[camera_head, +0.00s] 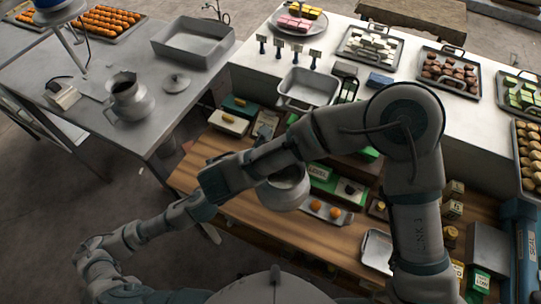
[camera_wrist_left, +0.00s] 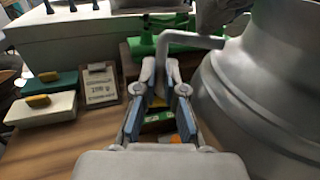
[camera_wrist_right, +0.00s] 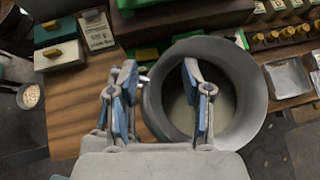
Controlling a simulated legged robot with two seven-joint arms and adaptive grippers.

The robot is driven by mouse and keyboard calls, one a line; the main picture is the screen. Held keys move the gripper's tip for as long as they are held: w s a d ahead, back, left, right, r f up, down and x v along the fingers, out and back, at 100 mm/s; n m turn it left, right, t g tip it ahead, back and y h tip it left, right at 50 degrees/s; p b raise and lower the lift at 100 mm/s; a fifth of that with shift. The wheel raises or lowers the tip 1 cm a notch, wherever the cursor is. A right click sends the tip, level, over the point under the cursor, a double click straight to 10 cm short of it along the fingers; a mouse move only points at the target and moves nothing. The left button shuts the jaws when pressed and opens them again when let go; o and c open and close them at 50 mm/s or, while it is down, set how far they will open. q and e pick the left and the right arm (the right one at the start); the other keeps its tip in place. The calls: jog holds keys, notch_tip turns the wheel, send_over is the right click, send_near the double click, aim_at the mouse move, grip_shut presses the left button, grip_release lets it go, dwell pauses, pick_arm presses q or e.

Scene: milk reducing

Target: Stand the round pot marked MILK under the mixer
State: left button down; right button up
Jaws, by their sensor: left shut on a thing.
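A round grey metal pot (camera_head: 285,190) is at the wooden counter, partly hidden by my right forearm in the head view. No MILK mark is readable. Its flared body fills the right of the left wrist view (camera_wrist_left: 265,95), where my left gripper (camera_wrist_left: 160,80) is shut on its handle (camera_wrist_left: 185,38). In the right wrist view, the pot (camera_wrist_right: 250,75) is seen from above, with a pale grey inside. My right gripper (camera_wrist_right: 160,65) is open across its left rim, one finger over the opening. A grey machine with a blue ring (camera_head: 60,12), possibly the mixer, stands at upper left.
Another grey pitcher (camera_head: 128,98), a lid (camera_head: 176,83) and a scale (camera_head: 62,95) stand on the left metal table (camera_head: 165,125). The wooden counter (camera_head: 210,150) holds boxes and a small tray with orange items (camera_head: 325,211). A white counter (camera_head: 255,75) with trays lies behind.

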pick_arm(q)
jog(key=shift+r, duration=0.25)
pick_arm(e)
jog(key=shift+f, duration=0.1)
grip_shut()
pick_arm(q)
jog(key=c, duration=1.2)
grip_release()
jog(key=shift+d, duration=0.1)
jog(key=shift+f, duration=0.15)
jog(key=shift+s, duration=0.1)
